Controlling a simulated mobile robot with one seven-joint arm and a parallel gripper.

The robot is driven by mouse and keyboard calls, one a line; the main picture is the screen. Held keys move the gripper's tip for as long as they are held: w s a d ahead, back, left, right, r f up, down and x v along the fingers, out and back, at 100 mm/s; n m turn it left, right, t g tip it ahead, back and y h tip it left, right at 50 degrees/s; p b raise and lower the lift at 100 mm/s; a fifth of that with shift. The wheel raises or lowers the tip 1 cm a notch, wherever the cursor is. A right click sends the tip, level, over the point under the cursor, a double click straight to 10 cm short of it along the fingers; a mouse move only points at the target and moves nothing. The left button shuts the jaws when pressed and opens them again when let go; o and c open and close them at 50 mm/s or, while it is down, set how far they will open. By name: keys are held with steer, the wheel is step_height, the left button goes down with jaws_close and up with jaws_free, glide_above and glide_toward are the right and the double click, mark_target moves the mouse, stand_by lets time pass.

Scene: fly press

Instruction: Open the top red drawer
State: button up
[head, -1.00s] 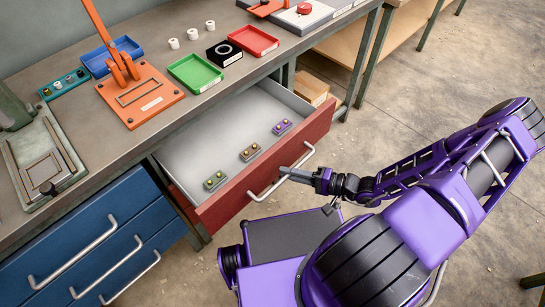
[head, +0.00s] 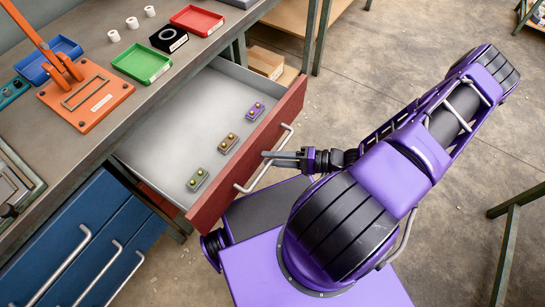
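The top red drawer (head: 240,168) stands well out from under the bench, its pale inside showing. Its front carries a silver bar handle (head: 246,187). Three small blocks with round yellowish tops lie in it: a purple one (head: 254,111), a brown one (head: 228,143) and a green one (head: 197,180). My gripper (head: 268,155) is at the middle of the handle, its fingertips overlapping the bar. The gap between the fingers is too small in this view to show whether they are closed on it.
Blue drawers (head: 85,245) with silver handles are left of the red drawer. The bench top (head: 140,103) holds an orange plate (head: 88,97), green (head: 141,63), red (head: 197,19) and blue (head: 50,60) trays. A green-grey table leg (head: 506,255) stands at right. Open floor lies beyond my arm.

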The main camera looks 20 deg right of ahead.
steer(key=shift+o, duration=0.5)
steer(key=shift+s+d, duration=0.1)
steer(key=shift+d, duration=0.15)
steer(key=v, duration=1.7)
steer(key=shift+b, duration=0.35)
steer(key=shift+r, duration=0.15)
